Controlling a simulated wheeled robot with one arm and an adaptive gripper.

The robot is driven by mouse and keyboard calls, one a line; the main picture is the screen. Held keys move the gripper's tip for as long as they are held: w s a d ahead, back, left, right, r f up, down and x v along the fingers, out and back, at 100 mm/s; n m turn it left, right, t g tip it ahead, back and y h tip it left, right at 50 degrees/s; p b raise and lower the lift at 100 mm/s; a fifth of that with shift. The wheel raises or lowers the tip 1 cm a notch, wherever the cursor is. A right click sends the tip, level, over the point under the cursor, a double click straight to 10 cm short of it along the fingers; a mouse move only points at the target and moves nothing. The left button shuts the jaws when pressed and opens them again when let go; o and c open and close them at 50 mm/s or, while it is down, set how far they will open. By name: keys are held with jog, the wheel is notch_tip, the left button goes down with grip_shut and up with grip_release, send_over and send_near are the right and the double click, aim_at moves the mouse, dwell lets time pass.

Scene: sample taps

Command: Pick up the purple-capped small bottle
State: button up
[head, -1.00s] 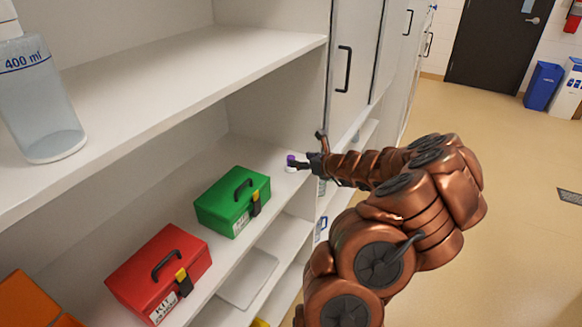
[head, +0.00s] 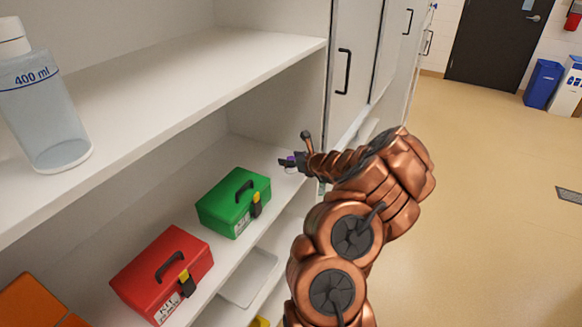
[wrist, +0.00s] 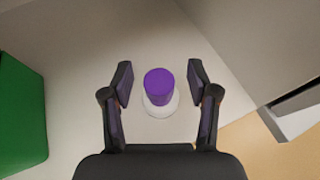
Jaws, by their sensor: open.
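The small bottle with the purple cap (wrist: 159,86) stands on the shelf in the wrist view, seen from above. Its pale body (wrist: 161,106) shows as a rim below the cap. My gripper (wrist: 160,80) is open, with one finger on each side of the bottle and a gap on both sides. In the head view my gripper (head: 288,162) is over the shelf near the right end. There only a bit of purple shows at the fingers, and the bottle is mostly hidden.
A green case (head: 234,202) and a red case (head: 163,275) stand on the same shelf to the left. A large 400 ml bottle (head: 44,110) stands on the upper shelf (head: 200,75). The cabinet's side wall is close on the right.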

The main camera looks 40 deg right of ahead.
grip_shut()
dwell(0.5)
jog(key=shift+r, duration=0.1)
